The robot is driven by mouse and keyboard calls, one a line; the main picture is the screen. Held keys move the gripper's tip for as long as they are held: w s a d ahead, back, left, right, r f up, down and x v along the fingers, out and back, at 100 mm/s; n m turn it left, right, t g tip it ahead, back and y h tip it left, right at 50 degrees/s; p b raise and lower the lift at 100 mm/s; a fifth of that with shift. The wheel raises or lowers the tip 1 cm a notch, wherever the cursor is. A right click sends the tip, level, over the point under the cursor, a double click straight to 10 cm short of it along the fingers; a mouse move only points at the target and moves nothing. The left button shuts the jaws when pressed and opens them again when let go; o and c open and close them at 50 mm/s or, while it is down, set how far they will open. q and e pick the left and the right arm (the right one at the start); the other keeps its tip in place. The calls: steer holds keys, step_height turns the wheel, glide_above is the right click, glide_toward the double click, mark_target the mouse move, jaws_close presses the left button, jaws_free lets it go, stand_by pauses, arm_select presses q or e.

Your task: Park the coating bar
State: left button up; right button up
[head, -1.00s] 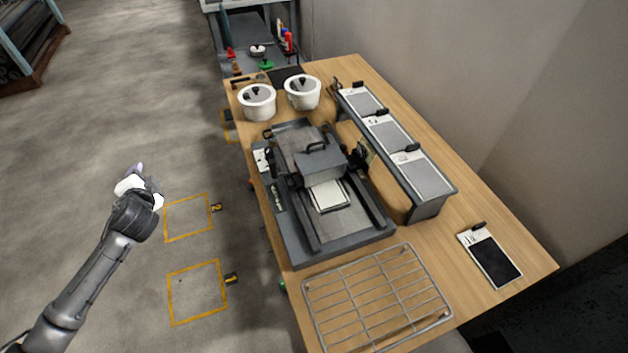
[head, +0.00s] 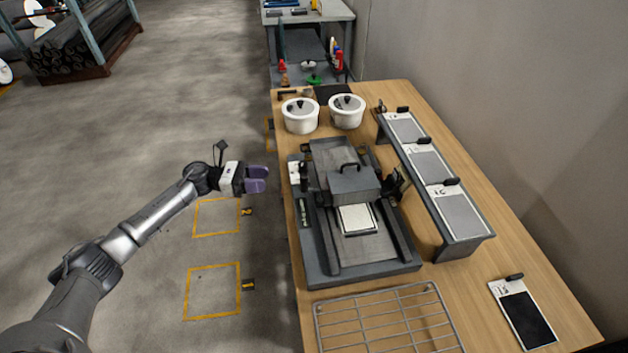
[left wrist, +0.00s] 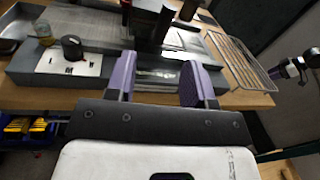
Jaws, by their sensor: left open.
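The coating machine (head: 313,262) is a dark grey bed on the wooden table in the head view. A grey block with a black handle (head: 352,182) spans its middle; I cannot tell whether this is the coating bar. A white sheet (head: 357,219) lies in front of the block. My left gripper (head: 258,179) is open and empty, left of the machine and apart from it. In the left wrist view its purple fingers (left wrist: 155,82) point at the machine's side, near a white panel with a black knob (left wrist: 72,50). My right gripper (left wrist: 285,72) shows small at the right of that view.
A wire rack (head: 388,320) lies at the table's front. A long raised stand (head: 462,244) with several panels runs along the right. A dark-screened tablet (head: 527,318) lies front right. Two white lidded pots (head: 300,118) (head: 347,113) stand behind the machine.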

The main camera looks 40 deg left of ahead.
mark_target(311, 190)
arm_select(q)
steer(key=w+d, duration=0.2)
steer(key=d, duration=0.1)
steer(key=w+d+m, duration=0.1)
steer(key=w+d, duration=0.2)
steer(key=d, duration=0.1)
steer(key=w+d+m, duration=0.1)
steer(key=w+d, duration=0.2)
steer(key=d, duration=0.1)
steer(key=shift+d+g, duration=0.2)
steer(key=shift+g, duration=0.1)
jaws_close()
stand_by(0.4)
